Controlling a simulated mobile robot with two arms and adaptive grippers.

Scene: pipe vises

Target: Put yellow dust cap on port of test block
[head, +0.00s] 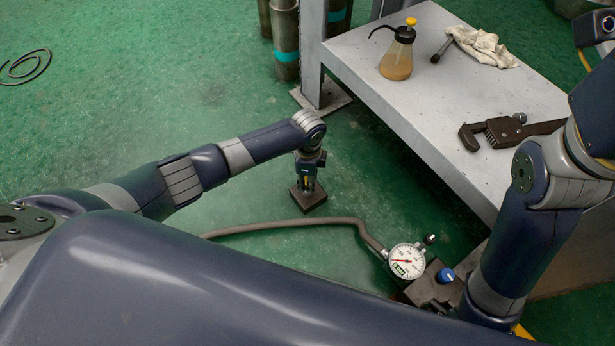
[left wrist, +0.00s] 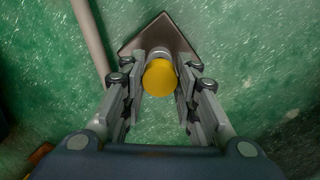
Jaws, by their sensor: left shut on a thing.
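The yellow dust cap (left wrist: 160,78) shows in the left wrist view between the fingers of my left gripper (left wrist: 161,80), which is shut on it. Just beyond the cap are a short grey post and a dark square base (left wrist: 180,37). In the head view my left gripper (head: 308,170) points down over that base (head: 308,198) on the floor; the cap cannot be made out there. What looks like the test block (head: 424,287) is dark, with a blue knob (head: 446,275) and a dial gauge (head: 406,261), partly hidden by my body. My right gripper is out of view.
A grey hose (head: 290,223) runs across the floor to the gauge. A grey bench (head: 440,110) at right holds an oil can (head: 397,55), a rag (head: 485,46) and a pipe wrench (head: 505,131). The green floor at left is mostly clear.

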